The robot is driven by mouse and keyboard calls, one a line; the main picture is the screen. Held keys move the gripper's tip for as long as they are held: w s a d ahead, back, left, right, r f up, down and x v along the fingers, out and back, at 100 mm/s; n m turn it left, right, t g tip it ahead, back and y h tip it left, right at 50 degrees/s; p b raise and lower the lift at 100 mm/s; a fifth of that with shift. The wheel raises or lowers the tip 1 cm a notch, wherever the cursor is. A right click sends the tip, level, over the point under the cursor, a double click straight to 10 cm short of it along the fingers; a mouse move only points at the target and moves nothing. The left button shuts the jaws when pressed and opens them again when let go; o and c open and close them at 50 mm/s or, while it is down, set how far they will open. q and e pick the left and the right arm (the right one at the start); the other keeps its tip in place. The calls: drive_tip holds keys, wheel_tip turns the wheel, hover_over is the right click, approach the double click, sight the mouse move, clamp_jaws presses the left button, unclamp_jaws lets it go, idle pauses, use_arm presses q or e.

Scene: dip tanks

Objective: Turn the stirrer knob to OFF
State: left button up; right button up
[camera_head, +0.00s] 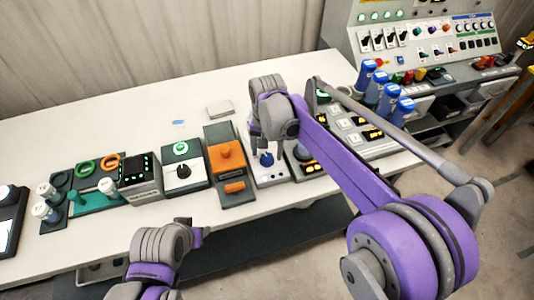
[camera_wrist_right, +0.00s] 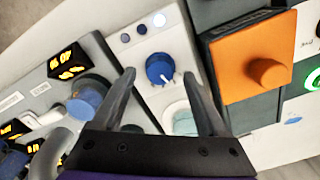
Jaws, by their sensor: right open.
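A blue knob (camera_wrist_right: 160,67) with a white pointer sits on a narrow white panel (camera_wrist_right: 140,20) in the right wrist view. It also shows in the head view as a blue knob (camera_head: 266,159) on a pale unit. I cannot read a label naming it the stirrer knob. My right gripper (camera_wrist_right: 159,78) is open and empty, its fingertips on either side of the blue knob in the picture; I cannot tell whether they touch it. In the head view my right gripper (camera_head: 268,138) hangs over that unit. My left gripper (camera_head: 192,227) is by the table's front edge, its jaws unclear.
An orange-topped unit (camera_head: 225,155) stands left of the knob's panel, and a unit with a black knob (camera_head: 183,172) is farther left. A unit with glowing displays (camera_wrist_right: 68,62) adjoins the panel. Blue-capped bottles (camera_head: 387,98) stand at right.

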drive_tip(key=shift+f, duration=0.8)
clamp_jaws()
